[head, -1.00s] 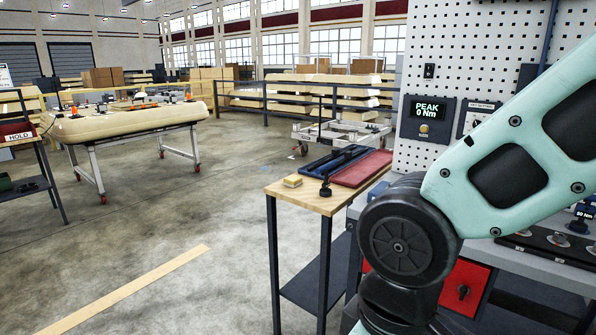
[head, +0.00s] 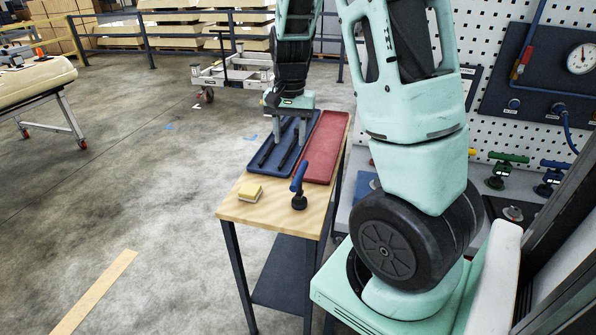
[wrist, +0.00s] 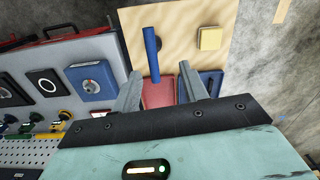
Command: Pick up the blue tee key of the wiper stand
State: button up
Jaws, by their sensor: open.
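The blue tee key (head: 299,178) stands on a dark round base (head: 299,202) near the front of the wooden-topped stand (head: 245,212). Its blue bar leans in the head view. In the wrist view the blue key (wrist: 151,48) lies beyond the fingertips, toward the left finger. My gripper (head: 288,140) is open and empty, fingers pointing down over the trays, behind the key and apart from it. Its spread fingers also show in the wrist view (wrist: 160,75).
A blue tray (head: 252,162) with dark bars and a red tray (head: 325,148) lie on the stand. A yellow sponge-like block (head: 250,192) sits left of the key. Green (head: 508,160) and blue (head: 553,165) handles stand on the bench at right. Open floor lies left.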

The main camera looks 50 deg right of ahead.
aim_at(301, 172)
jog(key=shift+m, duration=0.7)
jog(key=d+f, duration=0.1)
jog(key=f, duration=0.2)
jog(key=d+f+p, duration=0.1)
jog(key=f, duration=0.3)
jog(key=d+f+p, duration=0.1)
jog(key=f, duration=0.2)
jog(key=shift+s+d+f, duration=0.3)
jog(key=shift+s+d, duration=0.05)
jog(key=shift+d, duration=0.05)
jog(key=shift+w+a+f+p, duration=0.15)
jog(key=shift+f+p, duration=0.5)
jog(key=shift+f, duration=0.9)
jog(key=shift+s+a+f+p, duration=0.1)
jog(key=shift+f+p, duration=0.55)
jog(key=shift+f, duration=0.85)
grip_shut()
